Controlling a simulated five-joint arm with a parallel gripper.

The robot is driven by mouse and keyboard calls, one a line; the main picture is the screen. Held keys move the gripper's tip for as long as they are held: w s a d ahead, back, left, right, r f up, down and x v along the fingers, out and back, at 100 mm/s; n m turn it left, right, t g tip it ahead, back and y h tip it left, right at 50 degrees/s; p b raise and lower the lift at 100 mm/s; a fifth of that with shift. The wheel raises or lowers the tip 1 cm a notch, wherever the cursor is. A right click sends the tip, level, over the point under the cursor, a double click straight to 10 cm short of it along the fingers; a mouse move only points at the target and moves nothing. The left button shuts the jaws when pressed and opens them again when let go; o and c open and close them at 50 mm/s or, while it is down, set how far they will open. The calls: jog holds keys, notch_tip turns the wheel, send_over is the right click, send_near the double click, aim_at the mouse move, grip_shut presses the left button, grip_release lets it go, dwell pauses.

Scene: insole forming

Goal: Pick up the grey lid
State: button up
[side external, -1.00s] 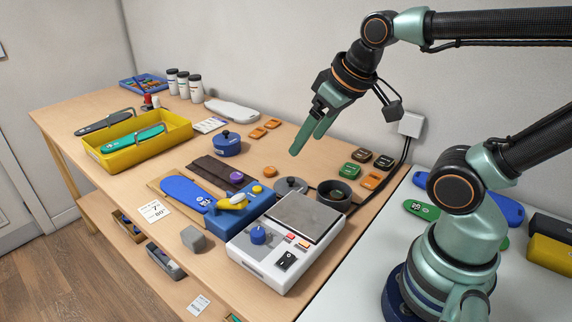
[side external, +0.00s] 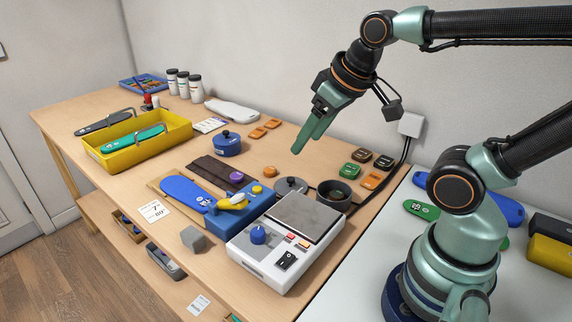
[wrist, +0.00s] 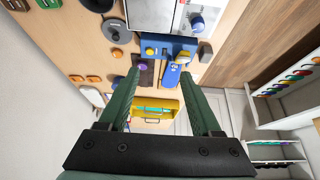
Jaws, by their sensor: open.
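The grey lid (side external: 290,186), a flat round disc with a small dark knob, lies on the wooden bench beside the open dark pot (side external: 334,194). In the wrist view the lid (wrist: 115,31) shows at the upper left, outside the fingers. My gripper (side external: 298,150) is in the air above the bench, up and slightly right of the lid in the side view. Its green fingers overlap there. In the wrist view my gripper (wrist: 160,75) is open, with nothing held between the fingers.
A white hot-plate unit (side external: 262,262) and a blue clamp block (side external: 245,208) stand near the lid. A blue lidded pot (side external: 228,147) and yellow bin (side external: 106,160) are farther back. Orange and green pieces (side external: 361,155) lie by the wall.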

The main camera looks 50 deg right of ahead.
jog(key=w+d+n+g, duration=0.2)
jog(key=w+d+n, duration=0.1)
jog(key=w+n, duration=0.1)
jog(key=n+g, duration=0.4)
jog(key=n, duration=0.7)
send_over(290, 178)
notch_tip(290, 178, down, 11)
notch_tip(290, 178, down, 12)
jog(key=shift+a, duration=0.1)
grip_shut()
